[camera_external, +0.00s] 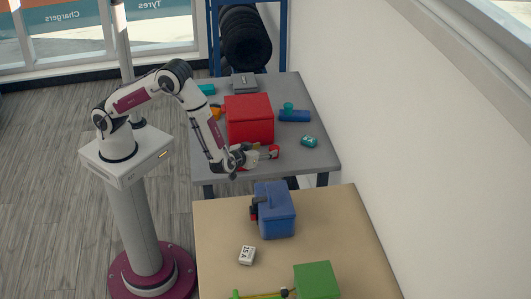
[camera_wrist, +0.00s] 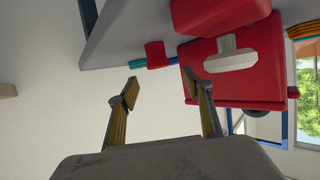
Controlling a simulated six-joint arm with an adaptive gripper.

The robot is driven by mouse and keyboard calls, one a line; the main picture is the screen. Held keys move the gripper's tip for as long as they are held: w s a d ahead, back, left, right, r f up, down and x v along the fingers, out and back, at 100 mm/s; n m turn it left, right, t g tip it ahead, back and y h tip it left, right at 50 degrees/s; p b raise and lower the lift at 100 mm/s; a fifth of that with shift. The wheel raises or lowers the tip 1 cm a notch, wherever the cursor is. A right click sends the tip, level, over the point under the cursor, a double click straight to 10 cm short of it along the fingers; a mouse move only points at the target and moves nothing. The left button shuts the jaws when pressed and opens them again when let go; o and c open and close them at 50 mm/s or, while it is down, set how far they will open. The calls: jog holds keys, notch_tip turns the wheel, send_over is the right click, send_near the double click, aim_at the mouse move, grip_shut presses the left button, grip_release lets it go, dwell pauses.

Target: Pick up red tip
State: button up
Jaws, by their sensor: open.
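The red tip (camera_wrist: 155,53), a short red cylinder, appears beyond my gripper in the wrist view, between the lines of the two fingers. It also shows as a small red piece (camera_external: 273,152) on the grey table, just right of my gripper (camera_external: 262,153) in the external view. In the wrist view my gripper (camera_wrist: 160,82) is open, with nothing between its yellow-padded fingers. The exact gap to the tip is hard to judge. The large red box (camera_external: 250,120) stands behind on the same table; its front with a pale handle (camera_wrist: 232,55) shows right of the fingers.
A blue cylinder (camera_external: 295,116) and a teal piece (camera_external: 309,141) lie right of the red box. A grey case (camera_external: 244,83) stands at the back. The nearer tan table holds a blue box (camera_external: 275,212), a white block (camera_external: 247,255) and a green box (camera_external: 317,282). A wall rises at right.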

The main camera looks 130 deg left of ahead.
aim_at(274, 147)
jog(key=shift+x, duration=2.55)
jog(key=shift+w, duration=0.15)
jog(key=c, duration=1.2)
